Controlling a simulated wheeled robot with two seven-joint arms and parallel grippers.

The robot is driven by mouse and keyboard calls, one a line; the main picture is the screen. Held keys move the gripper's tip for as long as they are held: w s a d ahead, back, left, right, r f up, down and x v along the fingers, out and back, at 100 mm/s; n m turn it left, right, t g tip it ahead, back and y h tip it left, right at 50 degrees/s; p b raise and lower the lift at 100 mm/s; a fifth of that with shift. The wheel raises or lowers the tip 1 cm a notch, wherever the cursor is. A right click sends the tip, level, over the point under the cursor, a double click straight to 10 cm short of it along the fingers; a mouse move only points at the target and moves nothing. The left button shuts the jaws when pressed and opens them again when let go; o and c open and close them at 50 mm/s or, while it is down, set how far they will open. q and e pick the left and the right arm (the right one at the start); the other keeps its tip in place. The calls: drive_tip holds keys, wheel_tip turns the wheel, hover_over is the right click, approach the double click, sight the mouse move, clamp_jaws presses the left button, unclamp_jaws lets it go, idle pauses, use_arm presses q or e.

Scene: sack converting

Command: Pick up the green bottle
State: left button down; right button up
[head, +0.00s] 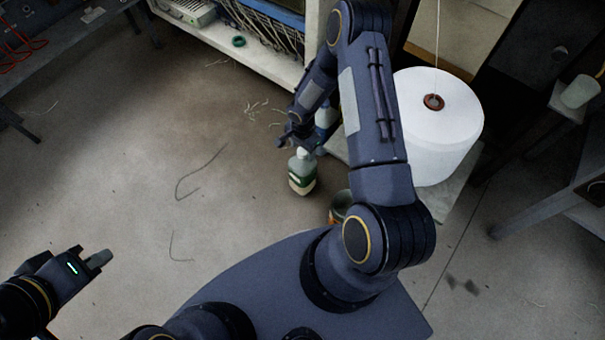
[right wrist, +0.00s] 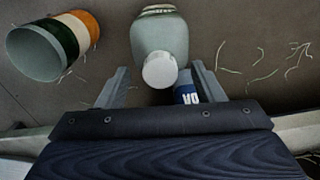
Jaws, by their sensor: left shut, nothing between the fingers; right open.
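The green bottle (head: 302,174), with a white cap and a pale label, stands on the floor below my right gripper (head: 298,142) in the head view. In the right wrist view the bottle (right wrist: 160,32) shows its pale green body, with its white cap (right wrist: 160,71) in the gap between the open fingertips (right wrist: 159,68). No finger appears to touch it, and I cannot tell how deep the cap is between them. My left gripper (head: 98,260) is shut and empty over the floor at the lower left, far from the bottle.
A tin with an orange, white and green band (right wrist: 58,45) is beside the bottle; it is partly hidden by my arm in the head view (head: 340,203). A blue container (head: 325,116) stands close behind the bottle. A large white roll (head: 440,125) is at the right. Floor at the left is mostly clear.

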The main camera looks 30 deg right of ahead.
wheel_tip(320, 180, down, 2)
drive_tip(key=shift+f, duration=0.25)
clamp_jaws()
idle(0.3)
drive_tip(key=shift+r, duration=0.1)
